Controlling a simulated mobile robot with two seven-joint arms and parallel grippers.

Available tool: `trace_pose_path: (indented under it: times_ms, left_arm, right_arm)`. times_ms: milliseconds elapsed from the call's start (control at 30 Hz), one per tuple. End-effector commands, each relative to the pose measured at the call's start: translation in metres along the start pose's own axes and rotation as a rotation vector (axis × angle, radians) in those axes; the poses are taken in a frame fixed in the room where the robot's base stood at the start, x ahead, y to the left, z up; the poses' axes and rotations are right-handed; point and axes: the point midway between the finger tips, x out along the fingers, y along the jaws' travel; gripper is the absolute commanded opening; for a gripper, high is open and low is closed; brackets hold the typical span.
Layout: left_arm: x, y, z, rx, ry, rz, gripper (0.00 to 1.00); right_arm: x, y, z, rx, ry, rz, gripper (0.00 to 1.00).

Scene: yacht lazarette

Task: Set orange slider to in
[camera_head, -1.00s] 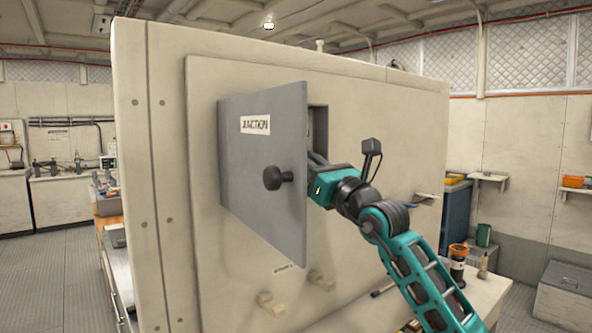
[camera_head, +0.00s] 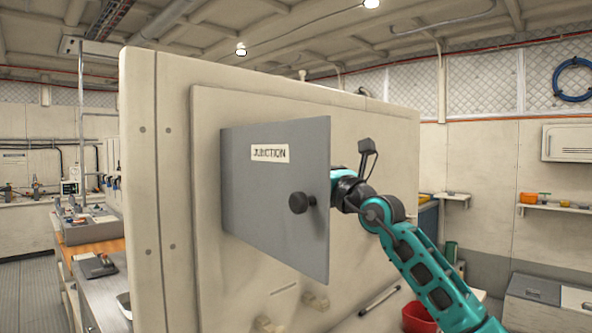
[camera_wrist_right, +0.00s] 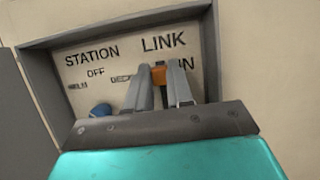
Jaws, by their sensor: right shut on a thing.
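The orange slider (camera_wrist_right: 158,76) shows in the right wrist view, under the word LINK on the panel (camera_wrist_right: 105,58) inside the junction box. My right gripper (camera_wrist_right: 159,80) has its two grey fingers on either side of the slider and is shut on it. The word IN is partly visible just right of the fingers. In the head view the open grey door marked JUNCTION (camera_head: 275,195) hides the panel, the slider and my right gripper. My left gripper is not in view.
A blue knob (camera_wrist_right: 101,110) sits left of the fingers, under STATION with OFF and other labels. The door's black knob (camera_head: 300,203) sticks out toward me. The box's frame (camera_wrist_right: 125,25) surrounds the panel. A red container (camera_head: 418,316) stands at the lower right.

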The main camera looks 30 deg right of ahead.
Motion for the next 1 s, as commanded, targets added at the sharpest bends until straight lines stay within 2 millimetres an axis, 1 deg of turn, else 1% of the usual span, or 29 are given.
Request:
trace_pose_path:
  times_ms: [33, 300, 333, 600, 867, 967, 1000]
  left_arm:
    - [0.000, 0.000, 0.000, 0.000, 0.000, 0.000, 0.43]
    - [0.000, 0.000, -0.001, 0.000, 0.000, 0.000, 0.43]
    - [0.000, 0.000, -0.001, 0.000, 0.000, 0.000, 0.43]
    - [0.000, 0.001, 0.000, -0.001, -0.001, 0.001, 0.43]
    - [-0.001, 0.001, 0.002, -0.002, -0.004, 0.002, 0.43]
    - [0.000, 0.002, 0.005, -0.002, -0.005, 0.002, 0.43]
    - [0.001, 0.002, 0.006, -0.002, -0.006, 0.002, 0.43]
  right_arm:
    - [0.001, 0.000, 0.004, 0.000, -0.007, 0.001, 0.00]
    - [0.001, -0.001, 0.007, 0.001, -0.013, 0.000, 0.00]
    - [0.001, -0.001, 0.008, 0.001, -0.014, 0.000, 0.22]
    - [0.000, -0.001, 0.006, 0.001, -0.010, 0.000, 0.47]
    - [-0.002, -0.001, 0.004, 0.001, -0.008, 0.000, 0.47]
    - [-0.009, -0.002, 0.003, 0.001, -0.008, -0.001, 0.47]
    - [-0.014, -0.001, 0.002, 0.001, -0.008, -0.001, 0.47]
